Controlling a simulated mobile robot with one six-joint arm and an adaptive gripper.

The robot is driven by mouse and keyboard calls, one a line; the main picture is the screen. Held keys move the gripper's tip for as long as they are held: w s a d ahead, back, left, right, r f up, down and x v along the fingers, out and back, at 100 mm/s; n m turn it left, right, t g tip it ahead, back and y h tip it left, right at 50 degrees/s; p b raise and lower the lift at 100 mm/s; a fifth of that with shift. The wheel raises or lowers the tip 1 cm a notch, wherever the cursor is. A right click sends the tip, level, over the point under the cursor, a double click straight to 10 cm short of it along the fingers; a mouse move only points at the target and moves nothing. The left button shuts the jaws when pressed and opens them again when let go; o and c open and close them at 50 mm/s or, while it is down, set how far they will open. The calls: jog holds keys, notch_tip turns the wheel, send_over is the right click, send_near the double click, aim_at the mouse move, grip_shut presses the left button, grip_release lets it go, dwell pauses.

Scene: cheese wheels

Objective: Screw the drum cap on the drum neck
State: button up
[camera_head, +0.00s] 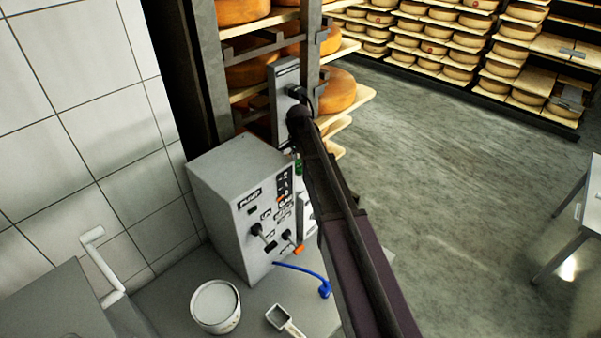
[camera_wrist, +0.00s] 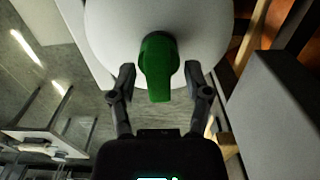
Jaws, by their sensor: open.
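In the wrist view a green piece (camera_wrist: 157,68), with a rounded top and a narrower lower part, stands out against a large white rounded body (camera_wrist: 105,30). I cannot tell for sure whether the green piece is the drum cap, or whether the white body is the drum. My gripper (camera_wrist: 158,80) is open, with one finger on each side of the green piece. No clear contact shows. In the head view my arm hides most of this area; a small green spot (camera_head: 298,166) shows beside it. I cannot make out the drum neck.
A grey pump control box (camera_head: 225,195) stands on the grey counter. A blue hose (camera_head: 310,275), a white tub (camera_head: 215,306) and a small scoop (camera_head: 280,318) lie in front. Shelves of cheese wheels (camera_head: 338,90) stand behind. The floor (camera_head: 450,180) to the right is clear up to a table (camera_head: 580,215).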

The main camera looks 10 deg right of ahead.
dwell(0.5)
grip_shut()
jog(key=shift+s+m, duration=0.1)
jog(key=shift+m, duration=0.2)
jog(key=m, duration=1.1)
dwell(0.5)
